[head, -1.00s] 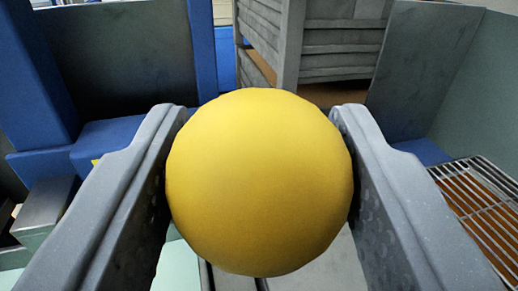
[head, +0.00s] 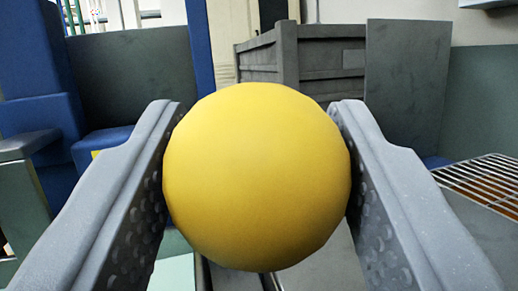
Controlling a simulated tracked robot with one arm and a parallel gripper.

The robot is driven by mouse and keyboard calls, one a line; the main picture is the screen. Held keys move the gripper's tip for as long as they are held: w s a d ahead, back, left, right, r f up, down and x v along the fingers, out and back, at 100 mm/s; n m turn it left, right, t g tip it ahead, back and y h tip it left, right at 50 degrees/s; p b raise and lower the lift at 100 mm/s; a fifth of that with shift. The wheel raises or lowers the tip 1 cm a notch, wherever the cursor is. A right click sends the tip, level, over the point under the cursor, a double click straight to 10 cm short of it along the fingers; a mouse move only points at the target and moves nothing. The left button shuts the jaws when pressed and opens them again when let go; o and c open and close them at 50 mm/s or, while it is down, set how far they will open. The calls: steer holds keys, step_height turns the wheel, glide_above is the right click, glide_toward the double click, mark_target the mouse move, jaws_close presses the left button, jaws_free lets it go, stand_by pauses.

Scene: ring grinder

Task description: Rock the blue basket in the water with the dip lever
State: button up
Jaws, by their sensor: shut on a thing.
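A large yellow ball-shaped knob (head: 257,177) fills the middle of the head view. My gripper (head: 257,160) is shut on it, one grey finger against each side. I take the knob to be the end of the dip lever; its shaft is hidden behind the ball. The blue basket and the water cannot be made out in this view.
A grey slatted crate (head: 310,62) stands behind the knob. A wire rack (head: 487,182) is at the right, beside a grey-green panel (head: 485,110). Blue machine parts (head: 40,70) and a dark panel (head: 135,75) stand at the left.

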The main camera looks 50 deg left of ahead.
steer(key=shift+d, duration=0.1)
steer(key=o, duration=1.4)
steer(key=shift+w, duration=0.15)
steer(key=shift+c, duration=0.2)
steer(key=b+v, duration=0.1)
steer(key=v, duration=1.3)
steer(key=shift+f, duration=0.1)
